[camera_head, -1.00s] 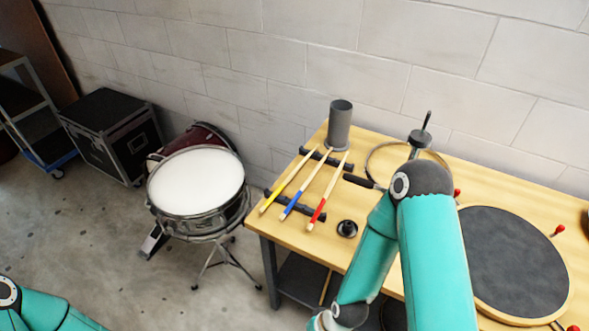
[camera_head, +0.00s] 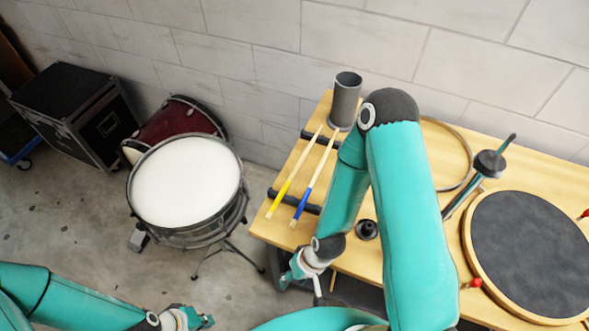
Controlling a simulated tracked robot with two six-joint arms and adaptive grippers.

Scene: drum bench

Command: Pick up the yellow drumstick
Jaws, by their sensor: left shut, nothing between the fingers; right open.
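The yellow drumstick (camera_head: 294,172), pale wood with a yellow grip, lies across two dark rests on the wooden bench (camera_head: 276,228). It is the leftmost stick, tip toward the wall and grip toward the front edge. My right gripper (camera_head: 297,279) is by the bench's front edge, below the stick's grip end in the picture and apart from it. It is open and its fingers show only partly. My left gripper (camera_head: 195,320) is low at the bottom of the view, over the floor, shut and empty, far from the stick.
A blue-gripped drumstick (camera_head: 313,180) lies close beside the yellow one. A grey cup (camera_head: 345,100) stands behind them. A black round piece (camera_head: 366,229) and a practice pad (camera_head: 535,252) are to the right. A snare drum (camera_head: 186,182) stands left of the bench.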

